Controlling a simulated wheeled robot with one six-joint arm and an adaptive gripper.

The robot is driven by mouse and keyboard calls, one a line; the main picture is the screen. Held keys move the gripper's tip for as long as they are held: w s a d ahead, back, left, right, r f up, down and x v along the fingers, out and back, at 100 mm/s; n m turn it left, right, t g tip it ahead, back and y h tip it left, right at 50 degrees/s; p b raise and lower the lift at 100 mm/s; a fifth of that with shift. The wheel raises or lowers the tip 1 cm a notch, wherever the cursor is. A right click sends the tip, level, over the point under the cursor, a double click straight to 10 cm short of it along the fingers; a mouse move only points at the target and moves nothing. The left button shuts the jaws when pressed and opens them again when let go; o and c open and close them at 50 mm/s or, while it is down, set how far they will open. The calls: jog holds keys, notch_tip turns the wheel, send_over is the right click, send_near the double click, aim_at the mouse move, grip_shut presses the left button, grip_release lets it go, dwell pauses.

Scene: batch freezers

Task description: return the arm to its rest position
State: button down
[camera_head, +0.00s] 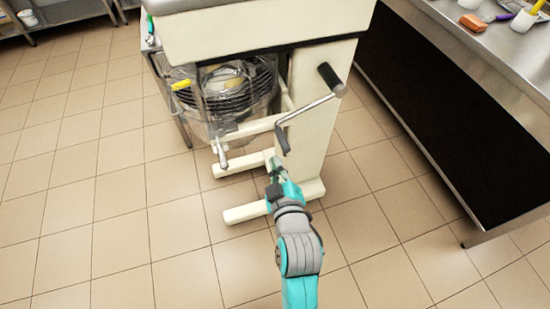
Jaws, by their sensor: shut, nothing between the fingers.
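My arm reaches up from the bottom edge of the head view, teal and grey, a little right of the middle. My gripper (275,164) is at its far end, small in the picture, shut and with nothing seen in it. It shows in front of the lower part of a cream-coloured machine (318,130), close to its foot and below its crank handle (306,107). I cannot tell from this view whether the gripper touches the machine.
A clear guard with a dark wire whisk or basket (232,88) sits inside the machine. A steel counter (480,50) with a dark front stands at the right, with small items on top. Tiled floor (100,210) is free at the left and lower right.

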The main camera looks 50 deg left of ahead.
jog(key=shift+d, duration=0.1)
dwell(0.5)
jog(key=s+d+f+m+t+h, duration=0.1)
jog(key=d+f+m+t+h, duration=0.3)
jog(key=d, duration=1.1)
jog(key=s+d+f+m+t+h, duration=0.15)
jog(key=d+f+m, duration=0.4)
jog(key=d, duration=0.85)
jog(key=s+d+r+m+h, duration=0.2)
jog(key=s+d+m+h, duration=0.2)
jog(key=s+d, duration=0.5)
jog(key=s+d+r+m+t+h, duration=0.1)
jog(key=s+d+r+m+h, duration=0.2)
jog(key=s+d, duration=0.6)
jog(key=shift+s+r+m+h, duration=0.2)
jog(key=shift+s+m+h, duration=0.35)
jog(key=shift+s+m, duration=0.45)
jog(key=shift+w+d, duration=0.1)
jog(key=shift+w, duration=0.05)
